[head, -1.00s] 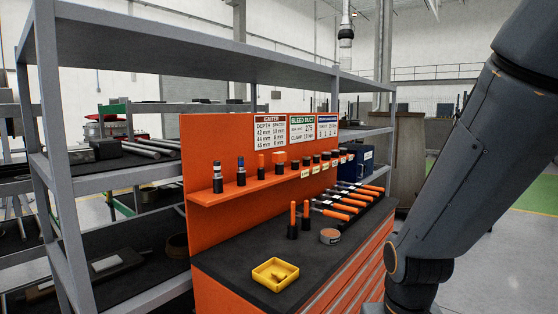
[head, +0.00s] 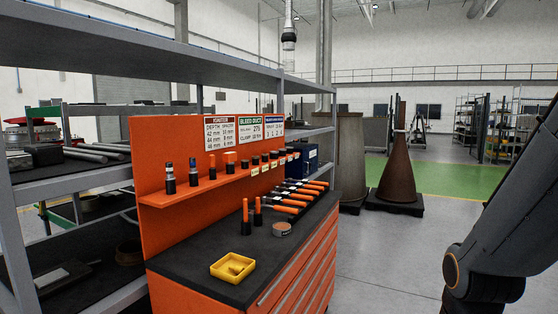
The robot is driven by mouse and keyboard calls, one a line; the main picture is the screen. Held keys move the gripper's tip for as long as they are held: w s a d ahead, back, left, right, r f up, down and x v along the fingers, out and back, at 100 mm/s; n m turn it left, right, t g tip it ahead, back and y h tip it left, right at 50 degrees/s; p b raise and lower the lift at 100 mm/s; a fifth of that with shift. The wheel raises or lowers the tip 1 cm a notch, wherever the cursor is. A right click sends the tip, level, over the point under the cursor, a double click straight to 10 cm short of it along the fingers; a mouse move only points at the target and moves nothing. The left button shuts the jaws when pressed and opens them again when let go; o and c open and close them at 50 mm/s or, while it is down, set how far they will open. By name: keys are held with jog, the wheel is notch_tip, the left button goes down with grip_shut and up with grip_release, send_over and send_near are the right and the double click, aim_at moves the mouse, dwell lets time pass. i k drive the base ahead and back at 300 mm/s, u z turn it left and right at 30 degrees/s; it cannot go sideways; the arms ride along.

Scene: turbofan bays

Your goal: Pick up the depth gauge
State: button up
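I cannot tell for sure which tool is the depth gauge. A row of small upright tools stands on the ledge of an orange tool bench (head: 160,140). Orange-topped and dark pieces continue to the right. Two orange-handled upright tools, a left one (head: 245,216) and a right one (head: 258,212), stand on the black bench top. My gripper is not in view; only my dark arm shows at the right edge.
A yellow tray (head: 233,267) and a small round tin (head: 282,229) sit on the bench top. Several orange-handled tools (head: 290,203) lie behind them. A grey shelf rack (head: 150,45) stands at left and behind. Open floor (head: 390,260) lies right of the bench.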

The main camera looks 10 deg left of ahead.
aim_at(229, 158)
jog(key=z, duration=0.6)
jog(key=i, duration=2)
jog(key=u, duration=1)
jog(key=i, duration=0.85)
jog(key=u, duration=0.95)
